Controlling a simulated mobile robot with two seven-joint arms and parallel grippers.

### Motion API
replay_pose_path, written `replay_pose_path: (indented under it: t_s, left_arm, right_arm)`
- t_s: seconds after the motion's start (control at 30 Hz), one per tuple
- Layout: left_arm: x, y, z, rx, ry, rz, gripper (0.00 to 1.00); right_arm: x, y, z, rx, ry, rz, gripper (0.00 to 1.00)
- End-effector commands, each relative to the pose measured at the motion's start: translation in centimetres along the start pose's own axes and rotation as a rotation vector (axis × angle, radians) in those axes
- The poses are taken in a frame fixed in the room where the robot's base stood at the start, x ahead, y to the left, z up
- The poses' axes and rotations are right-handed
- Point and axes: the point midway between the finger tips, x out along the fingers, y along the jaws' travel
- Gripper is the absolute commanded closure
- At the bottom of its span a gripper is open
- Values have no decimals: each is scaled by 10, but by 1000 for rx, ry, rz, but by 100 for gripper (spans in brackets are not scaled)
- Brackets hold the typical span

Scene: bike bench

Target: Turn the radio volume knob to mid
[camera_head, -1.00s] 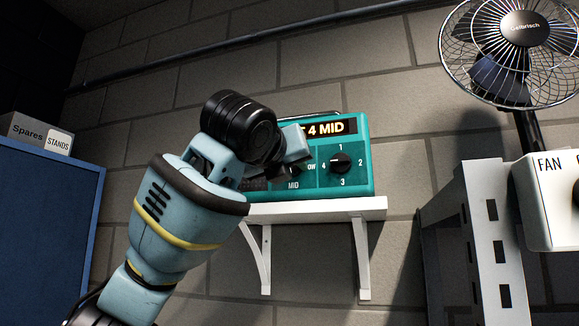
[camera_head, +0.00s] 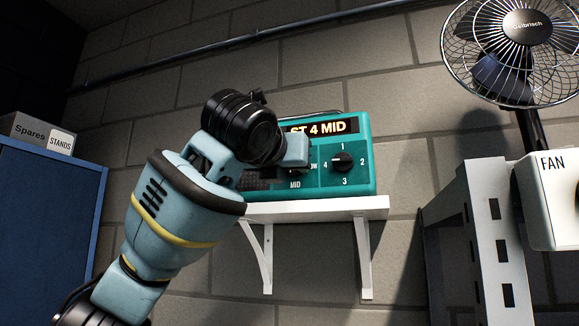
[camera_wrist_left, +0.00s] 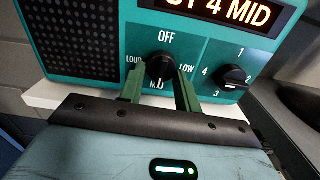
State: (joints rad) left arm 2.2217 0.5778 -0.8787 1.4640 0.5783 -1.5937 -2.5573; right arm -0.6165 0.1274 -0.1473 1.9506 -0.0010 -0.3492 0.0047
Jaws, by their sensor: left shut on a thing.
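The teal radio (camera_head: 362,183) stands on a white wall shelf, and its lit display (camera_head: 318,126) reads "ST 4 MID". In the left wrist view the black volume knob (camera_wrist_left: 160,68) is marked OFF above, LOUD left, LOW right and MID below. Its pale pointer mark appears to face down toward MID. My left gripper (camera_wrist_left: 160,84) is shut on this knob, one green finger on each side. In the head view my left gripper (camera_head: 296,150) hides the volume knob. My right gripper is not in view.
A second knob (camera_head: 341,161), numbered 1 to 4, sits close to the right of the volume knob and points to 4. The shelf (camera_head: 330,208) is below. A fan (camera_head: 515,50), FAN box (camera_head: 552,205) and grey rack (camera_head: 490,230) stand right, a blue cabinet (camera_head: 45,230) left.

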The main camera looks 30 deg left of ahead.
Motion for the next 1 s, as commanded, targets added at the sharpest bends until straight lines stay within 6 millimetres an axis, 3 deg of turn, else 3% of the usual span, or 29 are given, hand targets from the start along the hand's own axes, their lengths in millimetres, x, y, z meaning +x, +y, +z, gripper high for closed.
replay_pose_path:
  t_s: [0.1,0.13,0.27,0.63,1.0]
  left_arm:
    - [1,-1,-2,1,5,-1,90]
    - [1,-1,-2,1,5,-1,63]
    - [1,-1,-1,0,3,0,46]
    - [-6,0,0,-1,0,-1,46]
    - [-60,0,0,-1,-1,-1,46]
  right_arm:
    - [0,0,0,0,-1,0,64]
    - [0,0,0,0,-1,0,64]
    - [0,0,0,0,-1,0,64]
    - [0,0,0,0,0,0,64]
    - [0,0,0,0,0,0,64]
